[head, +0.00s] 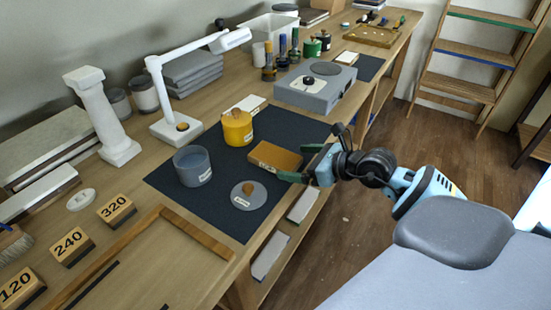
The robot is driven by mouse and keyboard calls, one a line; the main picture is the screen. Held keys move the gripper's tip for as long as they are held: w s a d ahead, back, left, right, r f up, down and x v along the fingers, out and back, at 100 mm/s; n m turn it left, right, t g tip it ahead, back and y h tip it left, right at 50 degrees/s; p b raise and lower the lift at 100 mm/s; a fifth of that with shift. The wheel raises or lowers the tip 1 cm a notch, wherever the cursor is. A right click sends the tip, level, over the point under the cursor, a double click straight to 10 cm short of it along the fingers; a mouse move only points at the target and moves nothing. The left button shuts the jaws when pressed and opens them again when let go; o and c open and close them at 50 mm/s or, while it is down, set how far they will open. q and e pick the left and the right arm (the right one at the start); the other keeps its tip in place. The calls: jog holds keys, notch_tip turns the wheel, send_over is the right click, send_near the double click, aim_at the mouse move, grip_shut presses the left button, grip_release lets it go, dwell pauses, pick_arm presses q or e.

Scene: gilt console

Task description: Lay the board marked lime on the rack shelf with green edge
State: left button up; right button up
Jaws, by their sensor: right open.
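A flat wooden board with an orange-brown top (275,157) lies on the dark mat (240,222); its small front label is too small to read, so I cannot tell whether it says lime. My right gripper (305,164) is open at the board's right end, its green fingers on either side of that end; I cannot tell whether they touch it. The rack (466,72) stands at the far right. Its top visible shelf has a green edge (490,18), and the shelf below has a blue edge (474,56). Both look empty. My left gripper is out of view.
A grey device (315,92) and several bottles stand behind. A white lamp (176,128) is left. Wooden floor (400,140) lies open between bench and rack.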

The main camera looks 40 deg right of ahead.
aim_at(284, 159)
jog(key=shift+x, duration=2.05)
jog(key=shift+c, duration=0.4)
jog(key=shift+d, duration=0.1)
jog(key=c, duration=1.1)
jog(key=shift+r, duration=0.15)
jog(key=shift+r, duration=0.55)
notch_tip(284, 159, up, 2)
jog(key=shift+r, duration=0.1)
jog(key=shift+s+a+r, duration=0.25)
jog(key=shift+s+a, duration=0.4)
jog(key=shift+s, duration=1.95)
jog(key=shift+s+a+r, duration=0.25)
jog(key=shift+s+a, duration=0.35)
jog(key=shift+s, duration=2)
jog(key=shift+s+a+r, duration=0.25)
jog(key=shift+s+a, duration=0.4)
jog(key=shift+s, duration=1.95)
